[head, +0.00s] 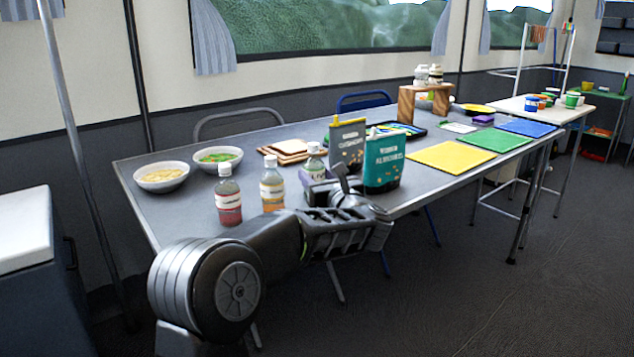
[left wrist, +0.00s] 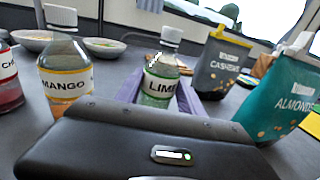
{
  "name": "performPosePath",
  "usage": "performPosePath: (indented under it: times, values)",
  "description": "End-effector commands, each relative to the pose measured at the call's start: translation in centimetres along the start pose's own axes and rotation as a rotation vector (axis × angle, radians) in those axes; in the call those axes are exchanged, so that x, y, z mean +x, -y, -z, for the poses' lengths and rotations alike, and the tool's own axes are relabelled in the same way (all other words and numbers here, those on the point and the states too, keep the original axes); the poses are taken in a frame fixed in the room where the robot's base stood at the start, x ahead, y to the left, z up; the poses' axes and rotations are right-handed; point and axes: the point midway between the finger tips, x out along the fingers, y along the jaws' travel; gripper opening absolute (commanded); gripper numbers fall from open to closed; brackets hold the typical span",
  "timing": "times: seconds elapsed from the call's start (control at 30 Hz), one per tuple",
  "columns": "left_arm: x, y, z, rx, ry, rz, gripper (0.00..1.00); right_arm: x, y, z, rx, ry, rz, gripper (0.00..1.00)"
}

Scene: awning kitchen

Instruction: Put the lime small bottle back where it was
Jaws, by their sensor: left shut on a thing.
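The lime small bottle (head: 314,163), clear with a white cap, is upright at the near side of the grey table. It also shows in the left wrist view (left wrist: 160,82), label facing the camera. My left gripper (head: 326,188) is shut on it, with a finger on each side; the fingers also show in the left wrist view (left wrist: 160,98). The bottle's base is hidden, so I cannot tell whether it touches the table. A mango bottle (head: 272,186) and a red-filled bottle (head: 229,198) stand to its left. My right gripper is not in view.
The teal almonds bag (head: 384,163) and grey cashews bag (head: 347,146) stand close on the right. Two bowls (head: 162,178) (head: 218,158) and bread on a board (head: 292,152) lie behind. Coloured mats (head: 450,158) are farther right. Bare table (head: 190,205) shows left of the bottles.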

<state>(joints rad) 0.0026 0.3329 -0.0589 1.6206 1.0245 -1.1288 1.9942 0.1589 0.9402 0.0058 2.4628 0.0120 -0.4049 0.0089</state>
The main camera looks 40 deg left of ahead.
Motion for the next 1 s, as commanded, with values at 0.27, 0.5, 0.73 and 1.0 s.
performPosePath:
  times: [0.27,0.5,0.73,1.0]
  values:
    - [0.00,0.00,0.13,0.000,0.001,0.000,0.06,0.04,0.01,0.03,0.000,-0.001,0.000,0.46]
    - [-0.01,0.02,0.39,0.000,0.001,0.001,0.52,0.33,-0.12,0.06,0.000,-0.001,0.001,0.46]
    - [-0.01,0.02,0.39,0.000,0.001,0.001,0.67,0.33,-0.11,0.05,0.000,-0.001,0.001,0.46]
    - [-0.01,0.03,0.20,0.000,0.001,0.001,0.67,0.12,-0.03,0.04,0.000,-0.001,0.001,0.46]
